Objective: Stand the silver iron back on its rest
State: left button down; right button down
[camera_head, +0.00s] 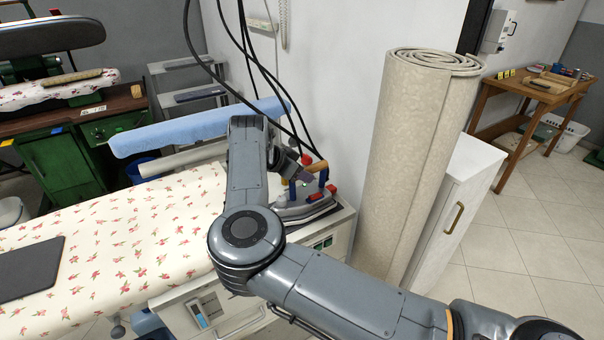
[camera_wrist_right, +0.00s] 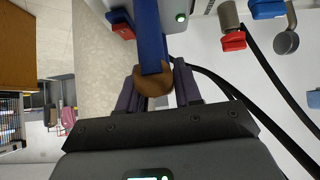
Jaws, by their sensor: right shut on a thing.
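The silver iron (camera_head: 306,211) is at the right end of the flowered pressing board, with a wooden handle on blue posts and red parts. My right gripper (camera_head: 299,178) is shut on the iron's handle. In the right wrist view the handle's round brown end (camera_wrist_right: 153,79) sits between the fingers (camera_wrist_right: 155,88), under a blue post (camera_wrist_right: 148,35). My arm hides part of the iron. I cannot tell whether its sole touches the surface below. My left gripper is not in view.
The flowered board (camera_head: 110,245) carries a dark flat pad (camera_head: 30,268) at left. A blue padded sleeve board (camera_head: 195,128) lies behind. Black cables hang by the iron. A rolled beige carpet (camera_head: 425,160) and white cabinet (camera_head: 450,215) stand close on the right.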

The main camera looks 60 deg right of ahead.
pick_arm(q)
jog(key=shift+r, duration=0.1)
pick_arm(e)
jog(key=shift+w+d+r, duration=0.1)
jog(key=shift+d, duration=0.05)
jog(key=c, duration=1.1)
grip_release()
jog(key=o, duration=0.4)
jog(key=shift+w+d, duration=0.1)
jog(key=shift+o, duration=0.8)
jog(key=shift+a+f, duration=0.2)
jog(key=shift+f, duration=0.35)
jog(key=o, duration=0.5)
jog(key=shift+r, duration=0.15)
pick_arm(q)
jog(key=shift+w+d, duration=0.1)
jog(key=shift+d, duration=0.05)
pick_arm(e)
jog(key=shift+o, duration=0.2)
jog(key=shift+d, duration=0.1)
jog(key=shift+r, duration=0.2)
